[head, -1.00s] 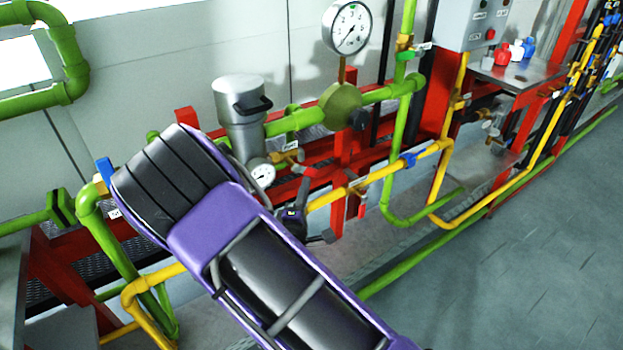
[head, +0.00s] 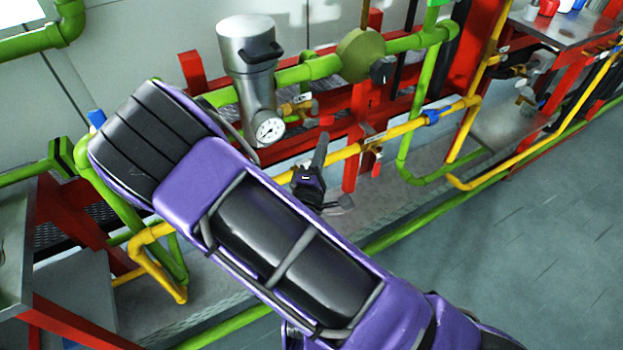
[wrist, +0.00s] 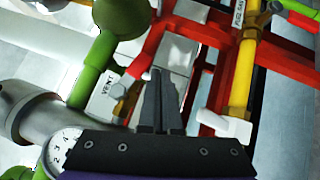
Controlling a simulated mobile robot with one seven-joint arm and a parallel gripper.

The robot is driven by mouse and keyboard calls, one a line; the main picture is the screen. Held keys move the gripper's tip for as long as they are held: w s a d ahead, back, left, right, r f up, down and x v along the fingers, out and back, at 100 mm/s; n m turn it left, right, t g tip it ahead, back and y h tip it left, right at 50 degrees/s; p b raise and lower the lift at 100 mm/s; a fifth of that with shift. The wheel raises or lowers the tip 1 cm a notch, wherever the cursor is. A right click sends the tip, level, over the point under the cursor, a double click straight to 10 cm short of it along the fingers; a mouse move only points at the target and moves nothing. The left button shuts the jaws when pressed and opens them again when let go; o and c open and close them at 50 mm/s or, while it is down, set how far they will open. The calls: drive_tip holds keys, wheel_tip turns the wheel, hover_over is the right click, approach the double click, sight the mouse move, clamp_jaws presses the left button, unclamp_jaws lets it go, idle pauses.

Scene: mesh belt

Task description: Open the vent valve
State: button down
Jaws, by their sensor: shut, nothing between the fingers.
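The vent valve shows in the head view as a small brass fitting (head: 300,105) just right of the silver cylinder. In the wrist view, a white tag reading VENT (wrist: 108,88) hangs beside a brass part (wrist: 123,87), left of my fingers. The valve's handle cannot be made out clearly. My gripper (head: 322,140) is shut and empty, with its dark fingers pointing up near the yellow pipe, below and right of the brass fitting in the head view. In the wrist view my gripper (wrist: 160,74) has its fingertips together, right of the tag; contact with anything cannot be told.
A silver cylinder (head: 247,70) with a dial gauge (head: 270,129) stands left of my gripper. A yellow pipe (head: 400,130) runs beside it, with a blue-handled valve (head: 432,117). Green pipes (head: 310,70) and a red frame (head: 355,115) lie behind. The floor (head: 500,250) at right is clear.

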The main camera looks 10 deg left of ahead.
drive_tip(key=v, duration=1.5)
drive_tip(key=shift+s, duration=0.25)
